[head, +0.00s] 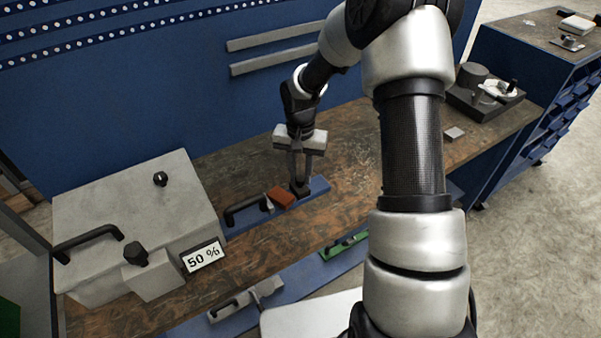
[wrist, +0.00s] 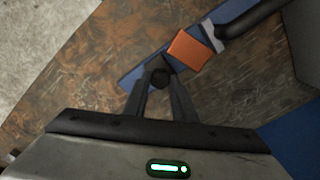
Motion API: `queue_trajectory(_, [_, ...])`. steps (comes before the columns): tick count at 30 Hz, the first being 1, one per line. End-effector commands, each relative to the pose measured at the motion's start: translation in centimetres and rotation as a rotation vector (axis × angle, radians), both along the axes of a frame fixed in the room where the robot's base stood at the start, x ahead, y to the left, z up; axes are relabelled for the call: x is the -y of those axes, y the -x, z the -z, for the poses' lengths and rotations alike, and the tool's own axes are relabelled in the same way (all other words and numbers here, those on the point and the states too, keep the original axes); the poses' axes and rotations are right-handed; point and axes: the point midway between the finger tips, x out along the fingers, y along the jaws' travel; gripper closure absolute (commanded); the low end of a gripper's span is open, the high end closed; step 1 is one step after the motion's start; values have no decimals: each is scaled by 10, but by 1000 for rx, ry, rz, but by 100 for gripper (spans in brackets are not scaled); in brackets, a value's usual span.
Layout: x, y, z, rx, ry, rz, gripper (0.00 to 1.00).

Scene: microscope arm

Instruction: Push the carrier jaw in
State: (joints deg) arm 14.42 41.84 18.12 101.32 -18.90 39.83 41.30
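A blue carrier (head: 319,187) lies on the brown bench right of the grey box. It bears a black bar handle (head: 243,209), a light grey piece and an orange-red block (head: 281,197). In the wrist view the blue carrier (wrist: 131,78), orange block (wrist: 189,49) and black handle (wrist: 250,17) also show. Which part is the jaw is not clear. A round black knob (wrist: 160,77) stands at the carrier's end beyond the block. My gripper (wrist: 160,83) points down there, its fingers close together on either side of the knob and seemingly shut on it.
A grey box (head: 135,215) with knobs, a handle and a "50 %" display (head: 202,257) stands at the left. Blue and green fixtures (head: 343,244) lie along the front. A dark device (head: 485,92) stands at the bench's right. Bare bench lies behind the carrier.

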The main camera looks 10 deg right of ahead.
Motion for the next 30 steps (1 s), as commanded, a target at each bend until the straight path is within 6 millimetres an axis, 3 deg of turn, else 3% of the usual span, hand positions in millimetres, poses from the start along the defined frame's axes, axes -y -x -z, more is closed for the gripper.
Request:
queue_trajectory(3, [0,0,0,0,0,0,100])
queue_trajectory(18, [-6,2,-1,0,-1,-2,100])
queue_trajectory(19, [-6,2,-1,0,-1,-2,71])
queue_trajectory(21, [-6,2,-1,0,-1,-1,59])
queue_trajectory(30, [-5,1,-1,0,-1,0,57])
